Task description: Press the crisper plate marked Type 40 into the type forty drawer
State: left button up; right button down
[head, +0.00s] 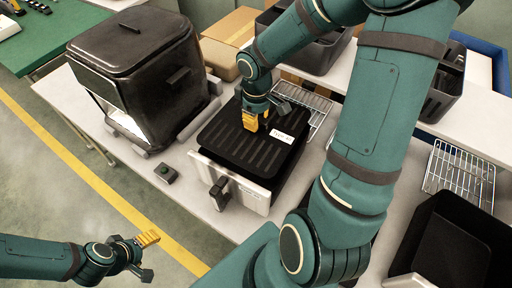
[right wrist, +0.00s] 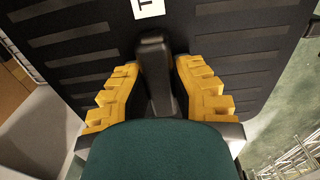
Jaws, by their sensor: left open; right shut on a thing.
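The black slotted crisper plate (head: 234,143) has a white label whose lettering is too small to read surely; the right wrist view shows the plate (right wrist: 235,60) and a label starting with T. My right gripper (head: 258,117) is shut on the plate's upright black handle (right wrist: 157,75). The plate lies over the opening of a drawer (head: 232,184) with a pale metal front and black handle. I cannot tell whether it is seated or just above the rim. My left gripper (head: 146,250) is open and empty, low at the left, away from the table.
A black fryer (head: 130,70) stands left of the drawer. A small box with a green button (head: 165,173) is in front of it. A wire rack (head: 308,104) lies behind the plate. Black bins and another wire rack (head: 460,172) are at the right.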

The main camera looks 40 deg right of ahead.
jog(key=shift+w+d, duration=0.15)
jog(key=shift+w, duration=0.05)
jog(key=shift+w+f, duration=0.1)
jog(key=shift+f, duration=0.1)
notch_tip(320, 180, down, 13)
jog(key=b, duration=0.3)
jog(key=shift+f+b, duration=0.1)
jog(key=shift+b, duration=0.3)
jog(key=shift+f+b, duration=0.7)
jog(key=shift+f, duration=1.45)
jog(key=shift+f, duration=0.15)
jog(key=c, duration=1)
grip_release()
jog(key=shift+c, duration=0.2)
jog(key=shift+o, duration=0.4)
